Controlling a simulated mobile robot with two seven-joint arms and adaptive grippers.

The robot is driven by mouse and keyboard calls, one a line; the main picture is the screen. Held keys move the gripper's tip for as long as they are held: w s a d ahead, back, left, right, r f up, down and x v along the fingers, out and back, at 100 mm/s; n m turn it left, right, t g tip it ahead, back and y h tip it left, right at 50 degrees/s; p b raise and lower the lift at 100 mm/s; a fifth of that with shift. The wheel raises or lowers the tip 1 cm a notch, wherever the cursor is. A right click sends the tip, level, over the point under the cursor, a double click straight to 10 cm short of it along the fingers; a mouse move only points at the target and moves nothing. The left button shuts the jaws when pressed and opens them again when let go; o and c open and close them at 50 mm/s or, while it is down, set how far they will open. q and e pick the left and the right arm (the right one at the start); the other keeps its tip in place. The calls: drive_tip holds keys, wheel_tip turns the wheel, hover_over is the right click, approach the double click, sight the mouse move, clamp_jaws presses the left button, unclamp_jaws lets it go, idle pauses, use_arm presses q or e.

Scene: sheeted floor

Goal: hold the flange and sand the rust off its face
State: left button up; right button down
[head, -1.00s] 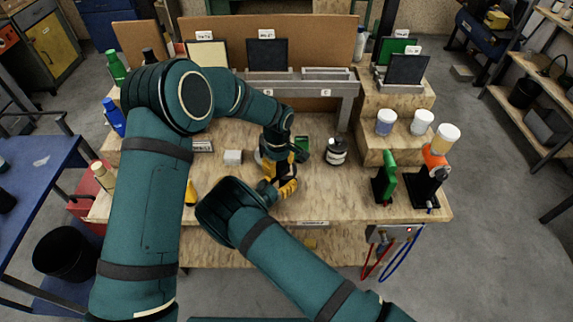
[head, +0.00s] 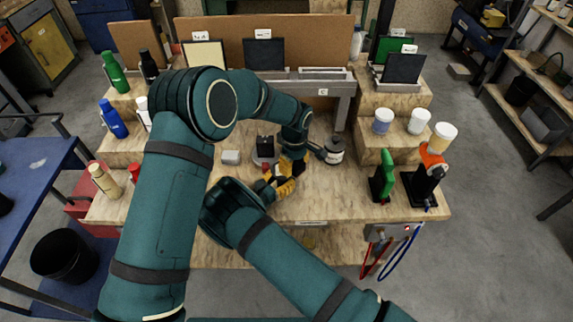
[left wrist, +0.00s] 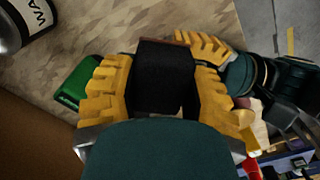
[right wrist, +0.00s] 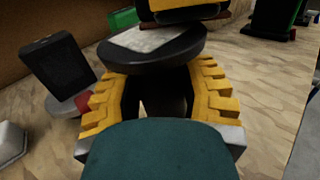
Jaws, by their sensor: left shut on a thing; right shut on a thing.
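My left gripper (head: 291,168) is low over the middle of the bench. In the left wrist view its yellow fingers (left wrist: 160,50) are shut on a black sanding block (left wrist: 163,82). My right gripper (head: 276,187) is just in front of it. In the right wrist view its fingers (right wrist: 157,78) are shut on the dark round flange (right wrist: 150,57), gripping below the disc. The flange's upper face has a pale grey speckled area. The block and left fingers are right above that face. I cannot tell whether the block touches it. No clear rust shows.
A black block on a grey round stand (head: 265,148) and a white block (head: 231,157) are left of the grippers. A labelled jar (head: 334,151) stands close on the right. A green object (left wrist: 78,82) lies nearby. A green-and-black tool (head: 383,178) stands further right. The front bench strip is clear.

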sight(273, 170)
use_arm(q)
drive_tip(key=shift+a+r, duration=0.1)
drive_tip(key=shift+r, duration=3.85)
drive_tip(key=shift+f, duration=0.15)
drive_tip(key=shift+f, duration=3.65)
drive_tip(key=shift+a+f, duration=0.2)
drive_tip(key=shift+a, duration=0.35)
drive_tip(key=shift+a+f, duration=0.15)
drive_tip(key=shift+a, duration=2.45)
drive_tip(key=shift+d, duration=3)
drive_tip(key=shift+d+r, duration=0.15)
drive_tip(key=shift+d, duration=0.05)
drive_tip(key=shift+r, duration=4)
